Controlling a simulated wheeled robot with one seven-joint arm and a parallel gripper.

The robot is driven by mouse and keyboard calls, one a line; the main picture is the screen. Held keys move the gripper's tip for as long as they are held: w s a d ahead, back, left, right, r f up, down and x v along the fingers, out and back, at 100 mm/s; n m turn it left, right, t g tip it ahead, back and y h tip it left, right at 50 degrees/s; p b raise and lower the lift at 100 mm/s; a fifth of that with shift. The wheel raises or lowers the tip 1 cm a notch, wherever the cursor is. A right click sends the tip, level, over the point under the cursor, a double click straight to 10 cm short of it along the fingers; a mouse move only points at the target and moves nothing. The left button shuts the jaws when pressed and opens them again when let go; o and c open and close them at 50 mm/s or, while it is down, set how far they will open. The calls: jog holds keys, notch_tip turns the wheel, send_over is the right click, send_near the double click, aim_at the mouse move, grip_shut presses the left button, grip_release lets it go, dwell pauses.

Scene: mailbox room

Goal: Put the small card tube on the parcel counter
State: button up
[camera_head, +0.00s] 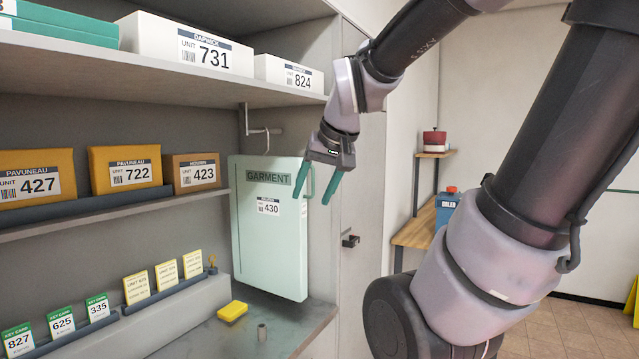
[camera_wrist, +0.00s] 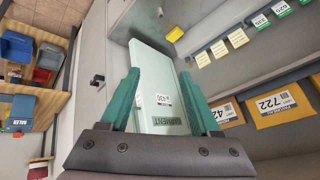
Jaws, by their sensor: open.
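A small grey-brown tube (camera_head: 262,332), which looks like the card tube, stands upright on the grey lower surface of the shelving. In the wrist view the tube (camera_wrist: 160,12) is tiny near the top edge, beyond the garment bag. My gripper (camera_head: 319,190) is open and empty, well above the tube, in front of the pale green garment bag's right edge. Its two teal fingers (camera_wrist: 160,76) are spread in the wrist view, with the bag between and beyond them. A wooden counter (camera_head: 414,234) is at the back right; no label shows whether it is the parcel counter.
The garment bag (camera_head: 268,240) hangs from a hook above the lower surface. A yellow block (camera_head: 232,311) lies beside the tube. Key cards (camera_head: 62,322) and parcels (camera_head: 125,169) line the shelves at left.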

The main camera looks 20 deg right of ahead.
jog(key=shift+m+y, duration=0.5)
jog(key=s, duration=0.1)
jog(key=s+r, duration=0.1)
jog(key=s, duration=0.1)
jog(key=s+a+r, duration=0.1)
jog(key=s, duration=0.1)
jog(key=shift+r, duration=0.15)
